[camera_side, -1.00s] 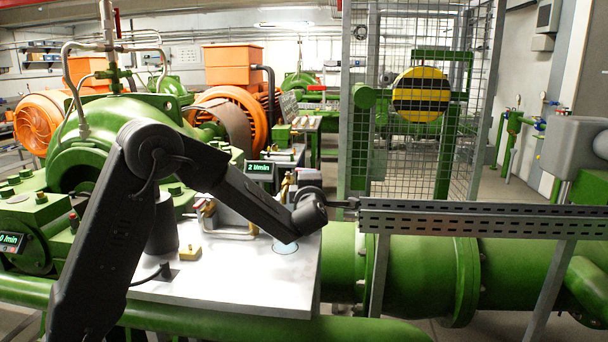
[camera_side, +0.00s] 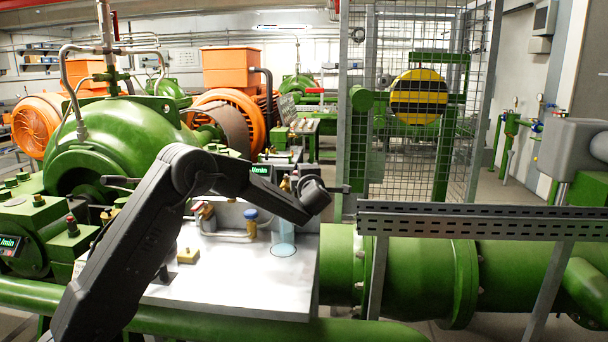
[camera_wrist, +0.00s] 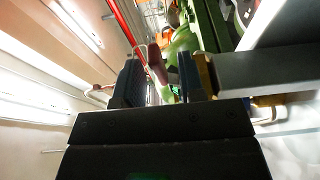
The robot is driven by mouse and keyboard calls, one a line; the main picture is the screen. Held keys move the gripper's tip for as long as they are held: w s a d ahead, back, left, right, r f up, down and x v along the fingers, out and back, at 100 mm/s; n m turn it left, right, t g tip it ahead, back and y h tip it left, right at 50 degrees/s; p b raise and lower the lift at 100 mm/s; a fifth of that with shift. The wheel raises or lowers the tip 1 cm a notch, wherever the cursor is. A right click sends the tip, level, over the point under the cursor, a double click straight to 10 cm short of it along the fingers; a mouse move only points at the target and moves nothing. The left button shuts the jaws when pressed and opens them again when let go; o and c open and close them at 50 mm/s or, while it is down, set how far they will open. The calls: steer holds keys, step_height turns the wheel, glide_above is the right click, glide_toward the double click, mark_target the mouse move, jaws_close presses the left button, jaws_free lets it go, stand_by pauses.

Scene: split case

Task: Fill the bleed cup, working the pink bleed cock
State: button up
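A clear, pale-blue-tinted cup (camera_side: 284,236) stands upright on the white bench, by a ring mark; my wrist hides what is above it. I cannot tell its level. My gripper (camera_wrist: 160,84) shows two dark blue fingers set apart. A pink handle-like piece (camera_wrist: 157,64), probably the bleed cock, shows in the gap between them; I cannot tell whether it is between the fingers or beyond them, and no grip is visible. In the side view my wrist is above the cup, and the fingers and the pink cock cannot be made out there.
A blue-capped fitting (camera_side: 250,216) stands left of the cup. A small yellow block (camera_side: 188,256) lies on the white bench (camera_side: 240,290), whose front is clear. A slotted grey rail (camera_side: 480,222) and a mesh guard (camera_side: 415,150) stand to the right. A green display (camera_side: 262,170) is partly covered by my arm.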

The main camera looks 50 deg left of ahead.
steer(key=shift+x, duration=0.8)
steer(key=shift+c, duration=0.3)
jaws_close()
